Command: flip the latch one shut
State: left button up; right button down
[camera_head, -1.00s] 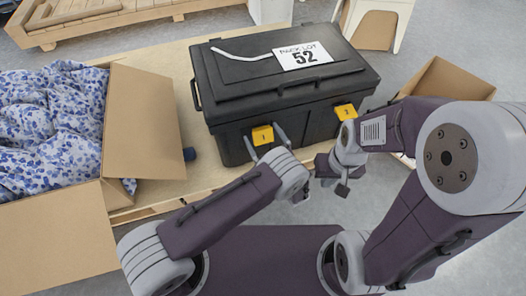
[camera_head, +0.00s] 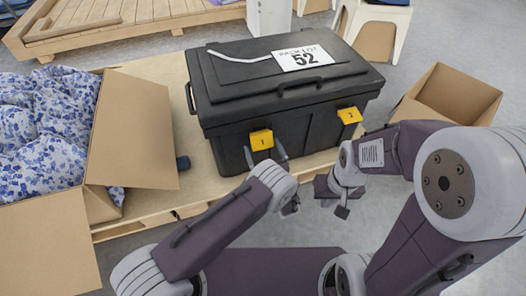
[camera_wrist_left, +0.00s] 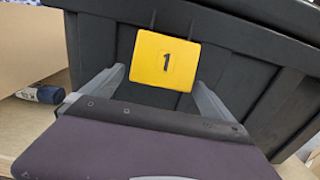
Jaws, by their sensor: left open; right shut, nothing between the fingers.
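Latch one is a yellow plate marked 1 (camera_head: 261,140) on the front left of the black lidded box (camera_head: 228,158). It shows large in the left wrist view (camera_wrist_left: 165,60); I cannot tell whether it lies flat against the box. My left gripper (camera_head: 264,154) is open and empty in front of the box, just below latch one. In the left wrist view its fingers (camera_wrist_left: 158,80) stand one on each side of the plate's lower part, apart from it. My right gripper (camera_head: 342,210) is shut and empty, low in front of the box's right part.
A second yellow latch (camera_head: 349,115) is at the box's front right. An open carton (camera_head: 135,130) with blue-patterned cloth is at left, another open carton (camera_head: 450,95) at right. A small dark blue object (camera_head: 183,163) lies left of the box.

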pick_arm(q)
jog(key=c, duration=1.4)
jog(key=shift+o, duration=0.2)
jog(key=t+b, duration=0.1)
jog(key=b, duration=0.2)
jog(key=w+f+t+y+b, duration=0.1)
jog(key=b, duration=0.2)
jog(key=w+t+b, duration=0.1)
jog(key=t+b, duration=0.1)
jog(key=b, duration=0.1)
jog(key=shift+w+a+f, duration=0.1)
jog(key=shift+a+f, duration=0.25)
jog(key=shift+r+b, duration=0.15)
jog(key=shift+b, duration=0.2)
jog(key=shift+r+t+y, duration=0.2)
jog(key=shift+t+y, duration=0.1)
jog(key=o, duration=1.4)
jog(key=shift+c, duration=0.2)
